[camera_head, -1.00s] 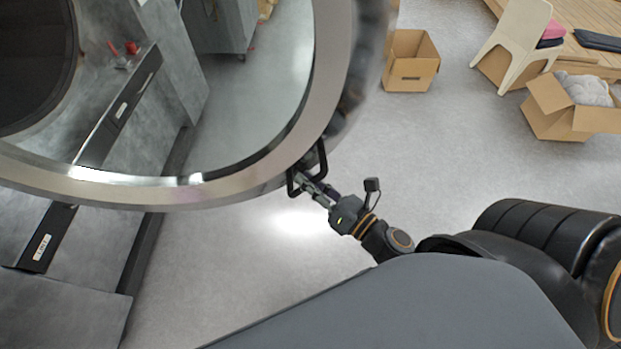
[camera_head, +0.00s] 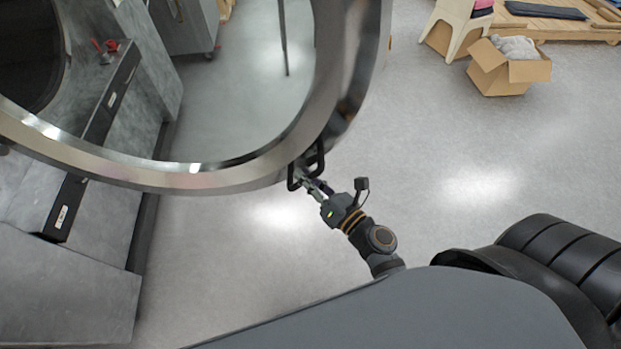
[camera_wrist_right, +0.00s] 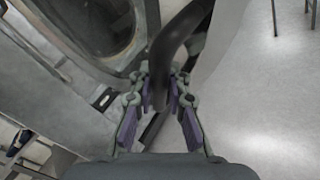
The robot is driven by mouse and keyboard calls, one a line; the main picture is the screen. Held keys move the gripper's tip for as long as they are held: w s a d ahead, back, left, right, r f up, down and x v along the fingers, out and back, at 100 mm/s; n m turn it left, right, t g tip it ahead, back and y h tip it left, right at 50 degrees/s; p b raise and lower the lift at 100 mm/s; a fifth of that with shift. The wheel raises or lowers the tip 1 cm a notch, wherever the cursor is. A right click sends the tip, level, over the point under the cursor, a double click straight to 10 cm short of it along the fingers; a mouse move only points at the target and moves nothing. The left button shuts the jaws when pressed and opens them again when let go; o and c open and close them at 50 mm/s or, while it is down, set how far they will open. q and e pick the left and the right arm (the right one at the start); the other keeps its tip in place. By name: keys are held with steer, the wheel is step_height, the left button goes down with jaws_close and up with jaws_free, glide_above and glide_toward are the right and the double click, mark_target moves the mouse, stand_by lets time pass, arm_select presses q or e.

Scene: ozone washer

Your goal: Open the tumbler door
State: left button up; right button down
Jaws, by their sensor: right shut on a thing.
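The tumbler door (camera_head: 190,181) is a large round metal ring with a glass middle. It stands swung out from the grey washer (camera_head: 100,265), whose dark round opening (camera_head: 30,55) shows at the upper left. A black loop handle (camera_head: 320,160) sits on the door's lower right rim. My right gripper (camera_head: 308,184) is shut on this handle. In the right wrist view the dark handle bar (camera_wrist_right: 170,50) runs down between the fingers of the gripper (camera_wrist_right: 162,100). My left gripper is not in view.
Open grey floor (camera_head: 450,150) lies right of the door. A cardboard box (camera_head: 505,72) with grey cloth, a pale chair (camera_head: 455,25) and a wooden platform (camera_head: 560,28) stand at the upper right. A grey cabinet (camera_head: 188,25) shows behind the door.

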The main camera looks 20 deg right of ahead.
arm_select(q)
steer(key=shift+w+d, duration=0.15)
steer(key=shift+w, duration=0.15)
arm_select(e)
steer(key=shift+w+r, duration=0.1)
steer(key=shift+w, duration=0.05)
steer(key=c, duration=1.3)
jaws_free()
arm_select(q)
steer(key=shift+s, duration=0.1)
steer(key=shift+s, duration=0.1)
arm_select(e)
steer(key=v, duration=1.2)
